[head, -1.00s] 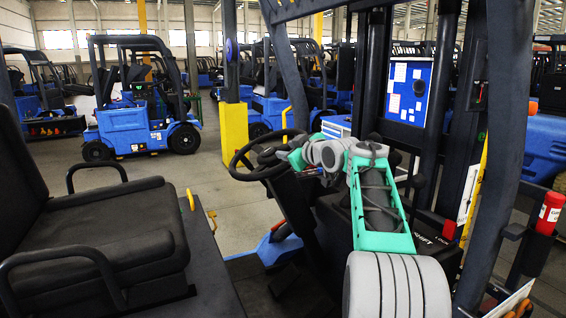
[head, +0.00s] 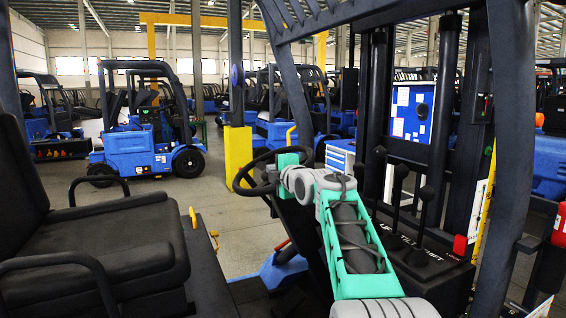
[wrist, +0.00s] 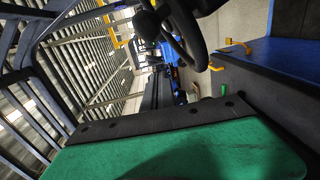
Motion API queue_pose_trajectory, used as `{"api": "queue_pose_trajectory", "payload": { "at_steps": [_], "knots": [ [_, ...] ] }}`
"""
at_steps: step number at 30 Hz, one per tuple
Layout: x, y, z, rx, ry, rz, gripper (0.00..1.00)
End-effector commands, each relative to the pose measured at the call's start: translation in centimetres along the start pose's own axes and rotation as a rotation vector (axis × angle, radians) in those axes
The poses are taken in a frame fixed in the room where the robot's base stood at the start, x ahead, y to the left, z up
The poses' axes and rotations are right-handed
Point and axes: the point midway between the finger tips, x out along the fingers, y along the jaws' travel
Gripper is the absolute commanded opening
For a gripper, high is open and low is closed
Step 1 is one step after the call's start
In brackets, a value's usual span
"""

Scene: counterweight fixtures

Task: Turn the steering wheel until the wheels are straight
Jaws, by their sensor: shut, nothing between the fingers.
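The black steering wheel (head: 240,179) stands tilted on its column at the middle of the head view. My gripper (head: 287,161), teal and grey, is at the right part of the rim and overlaps it in the picture. It is shut with nothing held. I cannot tell whether it touches the rim, as its fingertips are not clearly seen. In the wrist view the steering wheel rim (wrist: 204,52) shows at the top, with a dark knob or hub beside it. A large green surface fills the bottom there. The truck's road wheels are not in view.
A black seat (head: 110,250) with armrests is at the left. Several black levers (head: 425,205) rise from the console right of my arm. A dark roof post (head: 505,150) stands at the right. Blue forklifts (head: 150,120) are parked behind on open floor.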

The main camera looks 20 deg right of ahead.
Motion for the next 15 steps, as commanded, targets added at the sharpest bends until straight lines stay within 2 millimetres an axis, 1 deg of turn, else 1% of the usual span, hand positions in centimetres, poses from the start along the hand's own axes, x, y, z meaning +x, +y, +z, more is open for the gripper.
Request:
{"api": "queue_pose_trajectory", "payload": {
  "at_steps": [1,3,7,10,15],
  "knots": [
    [1.1,0.3,-0.1,0.001,0.002,-0.003,0.0],
    [1.3,0.4,1.5,0.002,-0.004,-0.002,0.0],
    [1.7,0.3,3.2,0.001,-0.002,-0.001,0.0],
    [1.9,0.1,3.8,0.001,-0.001,0.0,0.0],
    [1.9,0.0,3.9,0.0,0.0,0.0,0.0]
  ]
}}
